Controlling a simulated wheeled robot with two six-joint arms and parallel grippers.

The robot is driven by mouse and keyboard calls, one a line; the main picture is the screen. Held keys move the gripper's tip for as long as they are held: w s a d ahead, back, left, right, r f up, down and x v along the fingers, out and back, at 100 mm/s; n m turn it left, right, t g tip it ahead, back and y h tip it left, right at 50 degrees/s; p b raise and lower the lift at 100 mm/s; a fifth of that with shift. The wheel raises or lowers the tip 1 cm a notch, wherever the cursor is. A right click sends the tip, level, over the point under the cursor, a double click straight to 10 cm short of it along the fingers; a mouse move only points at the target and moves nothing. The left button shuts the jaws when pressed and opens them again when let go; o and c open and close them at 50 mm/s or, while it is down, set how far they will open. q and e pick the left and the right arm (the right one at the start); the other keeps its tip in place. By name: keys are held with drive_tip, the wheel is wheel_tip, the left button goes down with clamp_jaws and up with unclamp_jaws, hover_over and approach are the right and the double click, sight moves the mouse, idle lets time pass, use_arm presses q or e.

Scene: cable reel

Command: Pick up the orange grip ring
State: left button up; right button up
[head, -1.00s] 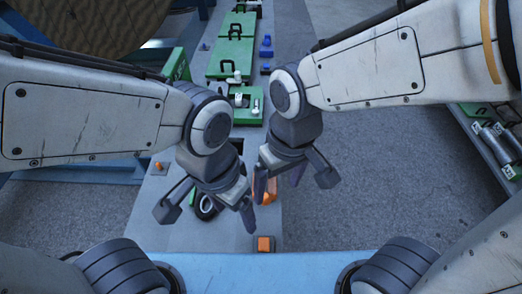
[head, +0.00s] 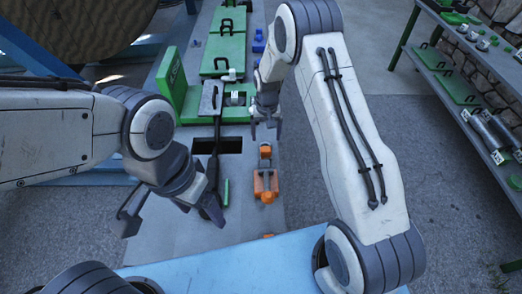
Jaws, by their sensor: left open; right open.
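An orange and grey piece (head: 265,183) lies on the grey bench top (head: 240,215), right of the centre line. Its small size leaves it unclear whether it is the orange grip ring. A smaller orange part (head: 265,150) shows just behind it, and a sliver of orange (head: 268,236) shows at the near bench edge. My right gripper (head: 266,128) is open and empty, just beyond the smaller orange part. My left gripper (head: 172,213) is open, with fingers spread wide, left of the orange pieces and apart from them.
A dark rectangular opening (head: 232,146) is cut in the bench, with a long black-handled tool (head: 214,165) beside it. A green stick (head: 227,192) lies nearby. Green cases (head: 224,55) stand farther back. A large reel (head: 60,25) is at upper left, a shelf (head: 450,90) at right.

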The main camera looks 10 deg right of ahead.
sight(266, 147)
wheel_tip(266, 147, down, 3)
drive_tip(key=shift+r, duration=0.2)
wheel_tip(266, 147, down, 4)
drive_tip(key=p, duration=0.2)
drive_tip(key=shift+p, duration=0.3)
drive_tip(key=shift+f, duration=0.55)
clamp_jaws()
drive_tip(key=shift+r, duration=0.2)
drive_tip(key=shift+r, duration=0.2)
wheel_tip(266, 147, up, 3)
drive_tip(key=shift+r+b, duration=0.2)
drive_tip(key=shift+b, duration=0.8)
drive_tip(key=s+d+r+b, duration=0.2)
drive_tip(key=s+d+r, duration=0.5)
drive_tip(key=s+d, duration=0.1)
drive_tip(key=shift+d+b, duration=0.3)
drive_tip(key=shift+b, duration=0.1)
